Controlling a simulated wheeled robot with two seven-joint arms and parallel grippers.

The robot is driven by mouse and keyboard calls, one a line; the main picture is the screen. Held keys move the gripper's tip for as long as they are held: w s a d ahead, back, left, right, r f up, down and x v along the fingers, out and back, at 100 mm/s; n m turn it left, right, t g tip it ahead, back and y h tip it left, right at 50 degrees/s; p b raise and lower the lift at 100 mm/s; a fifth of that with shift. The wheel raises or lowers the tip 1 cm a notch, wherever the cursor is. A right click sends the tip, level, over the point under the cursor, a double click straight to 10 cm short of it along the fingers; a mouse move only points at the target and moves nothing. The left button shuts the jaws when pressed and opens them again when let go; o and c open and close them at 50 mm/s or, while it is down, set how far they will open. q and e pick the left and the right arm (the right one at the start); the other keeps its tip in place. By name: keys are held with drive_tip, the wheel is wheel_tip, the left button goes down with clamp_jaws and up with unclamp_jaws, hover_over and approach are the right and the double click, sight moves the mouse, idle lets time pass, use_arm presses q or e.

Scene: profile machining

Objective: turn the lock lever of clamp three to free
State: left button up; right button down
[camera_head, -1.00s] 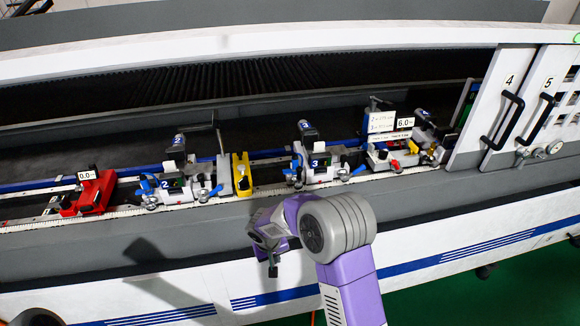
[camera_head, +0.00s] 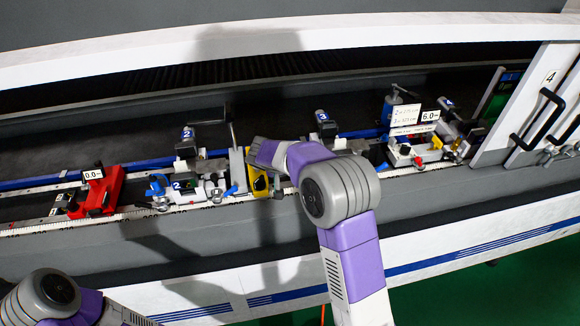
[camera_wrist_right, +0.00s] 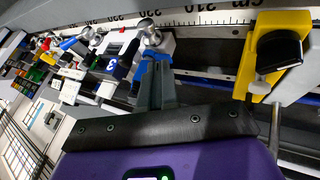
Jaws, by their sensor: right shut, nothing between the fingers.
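Clamp three is mostly hidden behind my right arm in the head view; its upper block (camera_head: 322,117) with a 3 shows above the arm. In the right wrist view the white clamp three body (camera_wrist_right: 118,48) lies left of the fingers. A blue lever (camera_wrist_right: 154,54) beside a silver ball knob shows at the tips of my right gripper (camera_wrist_right: 157,66). The gripper is shut with nothing held; whether it touches the lever I cannot tell. My left gripper is out of view.
The yellow block (camera_head: 260,184) with a black knob (camera_wrist_right: 281,50) is close to the right gripper. Clamp two (camera_head: 190,190) and a red stop (camera_head: 101,192) stand further left. Clamp four (camera_head: 448,128) and a white door (camera_head: 530,105) are to the right.

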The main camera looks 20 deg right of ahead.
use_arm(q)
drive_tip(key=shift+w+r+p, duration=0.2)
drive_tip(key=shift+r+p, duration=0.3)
use_arm(e)
drive_tip(key=d+f, duration=0.4)
drive_tip(key=d, duration=0.2)
drive_tip(key=shift+w, duration=0.3)
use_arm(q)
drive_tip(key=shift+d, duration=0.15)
use_arm(e)
drive_tip(key=shift+r+y, duration=0.15)
drive_tip(key=shift+y, duration=0.15)
